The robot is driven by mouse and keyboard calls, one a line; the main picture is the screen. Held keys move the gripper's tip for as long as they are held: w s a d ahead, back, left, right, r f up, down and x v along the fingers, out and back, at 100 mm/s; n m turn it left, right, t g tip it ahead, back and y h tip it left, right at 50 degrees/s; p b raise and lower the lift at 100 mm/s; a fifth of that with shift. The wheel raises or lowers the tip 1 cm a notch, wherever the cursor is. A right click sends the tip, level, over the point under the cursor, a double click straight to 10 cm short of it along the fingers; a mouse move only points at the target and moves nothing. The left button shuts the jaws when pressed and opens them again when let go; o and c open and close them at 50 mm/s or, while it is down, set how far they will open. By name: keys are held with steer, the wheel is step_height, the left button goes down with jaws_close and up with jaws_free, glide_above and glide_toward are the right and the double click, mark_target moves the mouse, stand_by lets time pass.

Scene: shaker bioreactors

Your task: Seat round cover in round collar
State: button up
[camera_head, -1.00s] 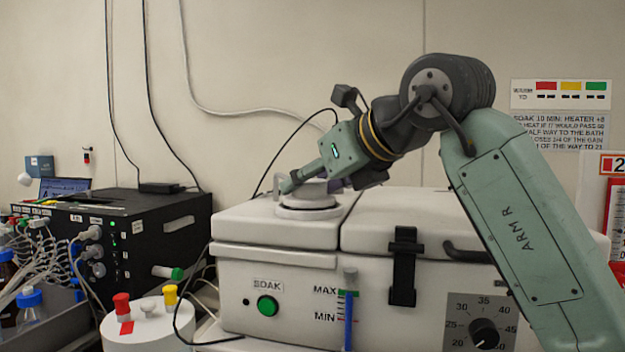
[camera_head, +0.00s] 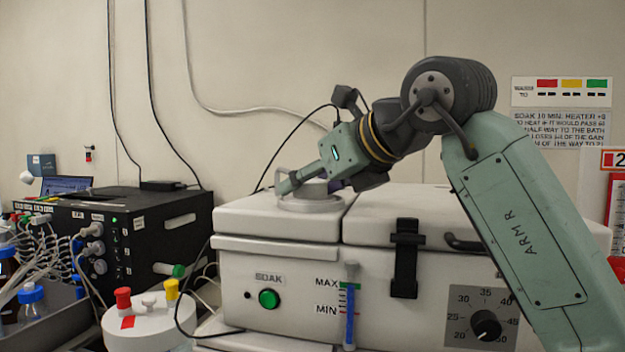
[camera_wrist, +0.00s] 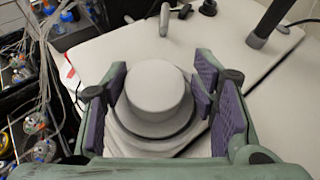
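The round cover (camera_head: 314,188) is pale grey with a raised round knob, and it sits low at the round collar (camera_head: 310,205) on top of the white bath box. In the wrist view the cover (camera_wrist: 155,88) lies between the purple-padded fingers of my gripper (camera_wrist: 160,95), with pads close against both sides of its knob. The collar (camera_wrist: 150,150) shows as a ring around and below the cover. My gripper (camera_head: 300,180) reaches down to it from the upper right in the head view. Whether the cover is fully down and level is hard to tell, as the fingers hide part of its edge.
The white box lid (camera_head: 410,218) with a black latch (camera_head: 404,258) lies right of the collar. A small pale upright peg (camera_wrist: 164,18) stands beyond the cover. A black device (camera_head: 110,235) with cables and a white drum (camera_head: 150,328) stand to the left.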

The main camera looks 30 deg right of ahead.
steer(key=o, duration=0.4)
steer(key=shift+w+d+f, duration=0.1)
steer(key=shift+d+f, duration=0.1)
steer(key=shift+f, duration=0.4)
steer(key=shift+d, duration=0.1)
steer(key=v, duration=1.2)
steer(key=shift+w+a+r, duration=0.1)
steer(key=shift+a+r, duration=0.25)
steer(key=shift+r, duration=0.1)
